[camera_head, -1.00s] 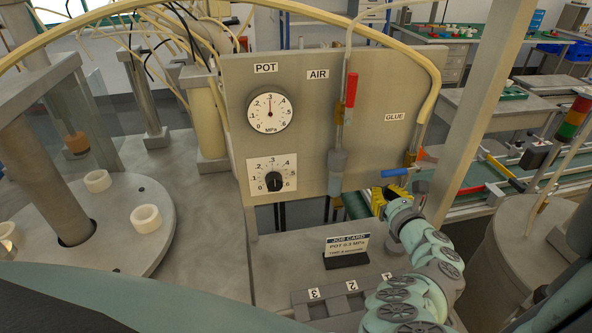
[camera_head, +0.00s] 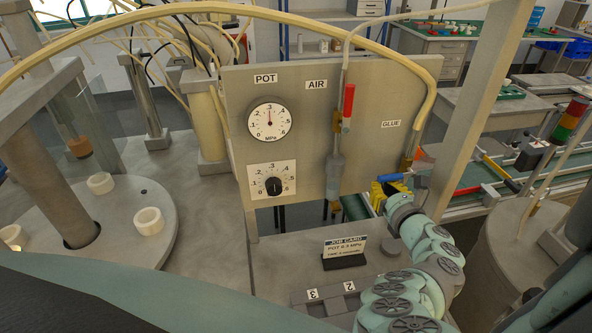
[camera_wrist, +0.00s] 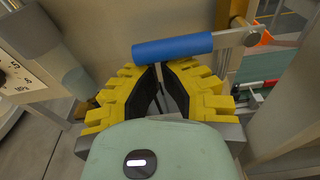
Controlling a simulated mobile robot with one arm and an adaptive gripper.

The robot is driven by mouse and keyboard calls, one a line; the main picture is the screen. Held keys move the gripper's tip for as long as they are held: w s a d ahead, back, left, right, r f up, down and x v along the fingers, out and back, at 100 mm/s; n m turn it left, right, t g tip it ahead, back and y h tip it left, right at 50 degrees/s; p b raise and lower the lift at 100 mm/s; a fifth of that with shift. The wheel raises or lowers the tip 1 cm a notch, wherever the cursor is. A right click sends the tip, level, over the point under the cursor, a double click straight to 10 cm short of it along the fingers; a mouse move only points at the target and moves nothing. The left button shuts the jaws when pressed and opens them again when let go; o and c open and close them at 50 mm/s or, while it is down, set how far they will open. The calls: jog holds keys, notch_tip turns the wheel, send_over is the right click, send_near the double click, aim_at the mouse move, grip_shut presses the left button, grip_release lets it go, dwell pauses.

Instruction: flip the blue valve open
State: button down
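The blue valve handle (camera_head: 391,177) is below the GLUE label at the panel's right edge. It lies roughly level, crosswise to its upright pipe. In the wrist view the blue handle (camera_wrist: 172,48) reaches left from a metal pivot (camera_wrist: 249,38). My gripper (camera_head: 380,192) has yellow fingers with black pads and is just below the handle in the head view. In the wrist view my gripper (camera_wrist: 159,68) has its fingertips close together, with nothing visible between them. The tips are right at the handle's near side; I cannot tell whether they touch it.
The grey panel (camera_head: 310,135) holds a pressure gauge (camera_head: 269,123), a knob dial (camera_head: 272,185) and a red AIR handle (camera_head: 348,101) standing upright. A job card (camera_head: 344,248) stands below, near a numbered block (camera_head: 325,297). A slanted post (camera_head: 478,110) stands right of the panel.

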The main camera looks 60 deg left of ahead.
aim_at(386, 179)
jog(key=shift+d+r+m+p, duration=0.1)
jog(key=shift+r+m+p, duration=0.2)
jog(key=shift+m+p, duration=0.15)
notch_tip(386, 179, up, 2)
jog(key=m+p, duration=0.1)
jog(key=p, duration=0.1)
jog(key=m+p, duration=0.1)
jog(key=p, duration=0.1)
jog(key=shift+s+r+g, duration=0.1)
jog(key=shift+r+g, duration=0.15)
jog(key=shift+g, duration=0.05)
jog(key=r+m+p, duration=0.1)
jog(key=m+p, duration=0.1)
jog(key=shift+r+p, duration=0.1)
jog(key=shift+p, duration=0.2)
jog(key=m+p, duration=0.1)
jog(key=r+m+p, duration=0.1)
jog(key=shift+w+r+g+y+p, duration=0.2)
jog(key=shift+r+g+y+p, duration=0.1)
jog(key=shift+y, duration=0.1)
jog(key=shift+w+d+r+m, duration=0.1)
jog(key=shift+w+r+m, duration=0.05)
jog(key=shift+m, duration=0.8)
jog(key=shift+p, duration=0.3)
jog(key=shift+w+d+r+m+g+y, duration=0.15)
jog(key=shift+w+r+m+g+y, duration=0.2)
jog(key=shift+r+m, duration=0.25)
jog(key=shift+f, duration=0.15)
jog(key=shift+r+m, duration=0.2)
jog(key=shift+m, duration=0.3)
